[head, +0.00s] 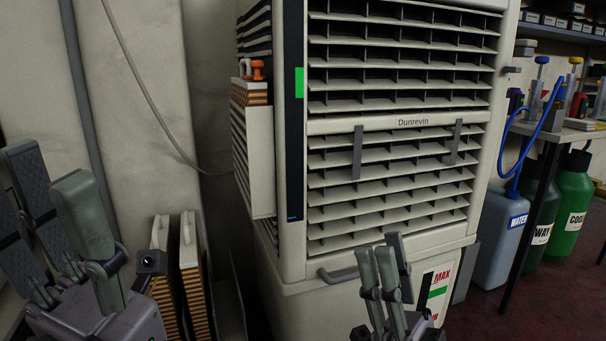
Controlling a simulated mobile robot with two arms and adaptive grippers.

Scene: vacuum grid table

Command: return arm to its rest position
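My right gripper (389,268) is at the bottom centre, in front of the lower part of a large white louvred cooler (400,124) marked Dunrevin. Its fingers point up, straight and apart, and nothing shows between them. My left gripper (58,208) is at the lower left, its fingers upright and spread wide, with nothing between them. Both palms are near or past the bottom edge of the picture.
Two brown-edged panels (187,262) stand upright beside the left gripper. The cooler's left side has an orange clip (258,70). At right are a bench (562,134), a WATER container (495,240) with a blue hose, and green containers (571,205). A grey cable hangs on the left wall.

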